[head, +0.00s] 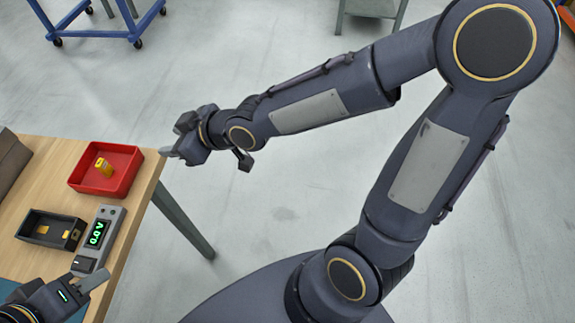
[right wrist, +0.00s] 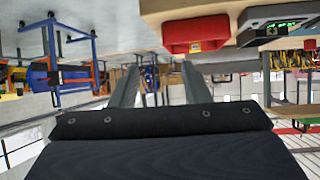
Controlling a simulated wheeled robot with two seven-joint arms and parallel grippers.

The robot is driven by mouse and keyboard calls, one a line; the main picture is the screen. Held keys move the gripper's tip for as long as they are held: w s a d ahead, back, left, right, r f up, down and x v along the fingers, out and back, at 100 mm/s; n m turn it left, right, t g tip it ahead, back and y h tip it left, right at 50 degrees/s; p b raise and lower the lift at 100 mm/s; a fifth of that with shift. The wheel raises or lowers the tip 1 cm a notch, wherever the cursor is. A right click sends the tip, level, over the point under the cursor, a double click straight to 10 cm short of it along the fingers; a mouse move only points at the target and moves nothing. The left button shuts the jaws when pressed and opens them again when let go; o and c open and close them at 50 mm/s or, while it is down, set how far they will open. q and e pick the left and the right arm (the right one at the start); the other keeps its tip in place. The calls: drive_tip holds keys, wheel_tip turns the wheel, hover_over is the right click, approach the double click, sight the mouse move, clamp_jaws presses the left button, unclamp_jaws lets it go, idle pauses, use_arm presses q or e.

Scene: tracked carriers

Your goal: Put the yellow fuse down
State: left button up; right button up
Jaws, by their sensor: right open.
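A yellow fuse (head: 104,166) stands inside the red tray (head: 128,182) on the wooden table. My right gripper (head: 170,153) is open and empty beside the table's right edge, to the right of the red tray. Its two fingers show apart in the right wrist view (right wrist: 160,68). My left gripper (head: 92,282) is at the bottom left, close to the near end of the tester (head: 97,232). Whether it holds something is unclear.
The tester's display reads about 0.0V. A black tray (head: 50,243) with small yellow-orange pieces stands left of it. A brown object (head: 12,158) lies at the table's left. A blue wheeled cart (head: 95,36) stands beyond. Open floor lies right of the table.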

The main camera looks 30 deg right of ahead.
drive_tip(key=s+d+m+g+h, duration=0.1)
drive_tip(key=s+d+m+h, duration=0.2)
drive_tip(key=d, duration=0.5)
drive_tip(key=s+d+m+h, duration=0.1)
drive_tip(key=s+d+m, duration=0.2)
drive_tip(key=s+d, duration=0.35)
drive_tip(key=s+d+m+g, duration=0.2)
drive_tip(key=s+d+m, duration=0.2)
drive_tip(key=s, duration=0.6)
drive_tip(key=shift+s+d, duration=0.2)
drive_tip(key=shift+s, duration=0.05)
drive_tip(key=shift+f, duration=0.1)
